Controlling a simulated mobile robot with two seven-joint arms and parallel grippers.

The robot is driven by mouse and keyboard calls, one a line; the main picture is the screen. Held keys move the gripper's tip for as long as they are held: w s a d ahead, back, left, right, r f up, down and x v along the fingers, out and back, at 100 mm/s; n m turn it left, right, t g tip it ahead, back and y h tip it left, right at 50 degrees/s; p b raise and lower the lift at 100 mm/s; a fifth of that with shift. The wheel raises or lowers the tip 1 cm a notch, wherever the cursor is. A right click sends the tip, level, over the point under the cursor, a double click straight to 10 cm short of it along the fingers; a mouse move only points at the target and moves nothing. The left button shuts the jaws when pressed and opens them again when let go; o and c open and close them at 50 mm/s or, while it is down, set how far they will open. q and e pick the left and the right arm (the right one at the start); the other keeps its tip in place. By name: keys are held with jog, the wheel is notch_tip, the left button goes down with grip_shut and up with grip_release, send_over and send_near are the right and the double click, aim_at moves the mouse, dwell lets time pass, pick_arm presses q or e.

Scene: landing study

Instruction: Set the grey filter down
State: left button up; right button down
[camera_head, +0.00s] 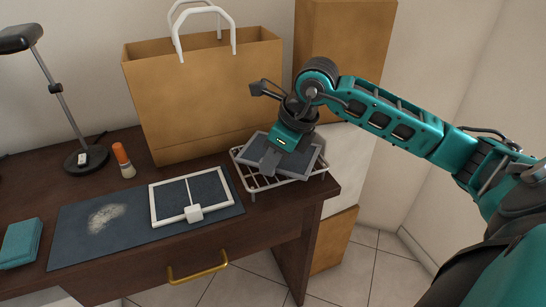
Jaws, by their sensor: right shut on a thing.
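The grey filter (304,163) is a flat dark grey panel with a lighter frame. It lies over a white wire rack (258,184) at the right end of the desk, slightly tilted in the picture. My right gripper (270,160) comes down from above and is shut on the near left part of the filter. The gripper hides part of the filter, and I cannot tell whether the filter touches the rack all along. My left gripper is not in view.
A dark mat (75,232) with a pale dusty patch bears a white frame (153,205). A paper bag (205,100) stands behind the rack. Cardboard boxes (340,40) stand behind my arm.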

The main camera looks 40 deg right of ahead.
jog(key=shift+f, duration=0.15)
jog(key=c, duration=1.1)
grip_release()
jog(key=shift+o, duration=0.2)
jog(key=shift+d+r, duration=0.1)
jog(key=shift+r, duration=0.35)
jog(key=p+v, duration=0.1)
jog(key=v, duration=1)
jog(key=shift+r+p, duration=0.25)
jog(key=shift+p, duration=0.1)
